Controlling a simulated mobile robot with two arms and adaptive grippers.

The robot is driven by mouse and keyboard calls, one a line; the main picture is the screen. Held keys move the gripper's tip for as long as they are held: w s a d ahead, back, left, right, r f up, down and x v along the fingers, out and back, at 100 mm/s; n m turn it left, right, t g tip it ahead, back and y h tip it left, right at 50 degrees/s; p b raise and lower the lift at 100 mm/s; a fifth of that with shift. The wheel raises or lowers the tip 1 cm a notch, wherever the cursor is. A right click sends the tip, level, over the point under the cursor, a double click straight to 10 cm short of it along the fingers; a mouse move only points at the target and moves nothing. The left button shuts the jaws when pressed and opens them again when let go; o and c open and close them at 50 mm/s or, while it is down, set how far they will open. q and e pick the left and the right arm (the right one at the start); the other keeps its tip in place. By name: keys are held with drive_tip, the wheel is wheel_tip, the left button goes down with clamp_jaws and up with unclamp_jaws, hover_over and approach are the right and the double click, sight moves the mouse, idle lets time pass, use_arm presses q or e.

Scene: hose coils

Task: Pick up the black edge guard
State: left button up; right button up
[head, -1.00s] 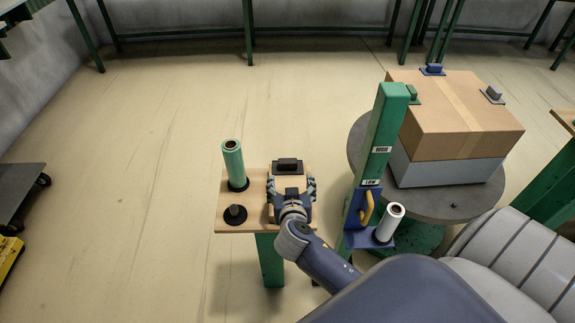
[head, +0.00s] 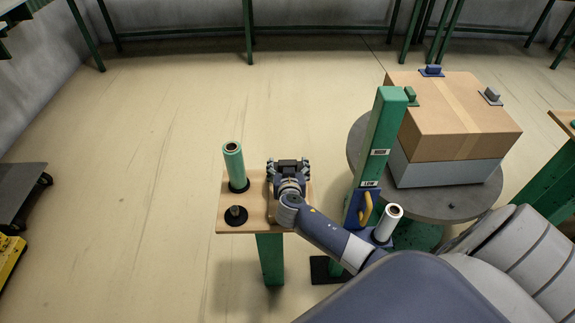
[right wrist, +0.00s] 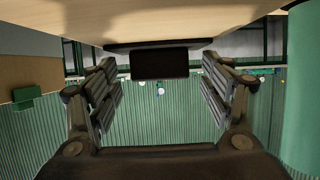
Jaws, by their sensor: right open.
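The black edge guard (head: 288,163) lies on the small wooden stand (head: 257,218), near its far right part. In the right wrist view, its dark block (right wrist: 160,64) and flat plate show under the stand's pale top, which fills the top of that picture. My right gripper (head: 289,168) is open, with one finger on each side of the guard's block. In the right wrist view, gaps show between the block and both fingers, so they do not touch it. My left gripper is not in view.
A green roll (head: 234,165) and a black-based peg (head: 236,215) stand on the stand's left side. A green post (head: 381,135) with a white roll (head: 388,222) is to the right.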

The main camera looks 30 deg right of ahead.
drive_tip(key=shift+w+d+f, duration=0.15)
drive_tip(key=shift+w, duration=0.15)
drive_tip(key=c, duration=1.2)
drive_tip(key=shift+o, duration=0.2)
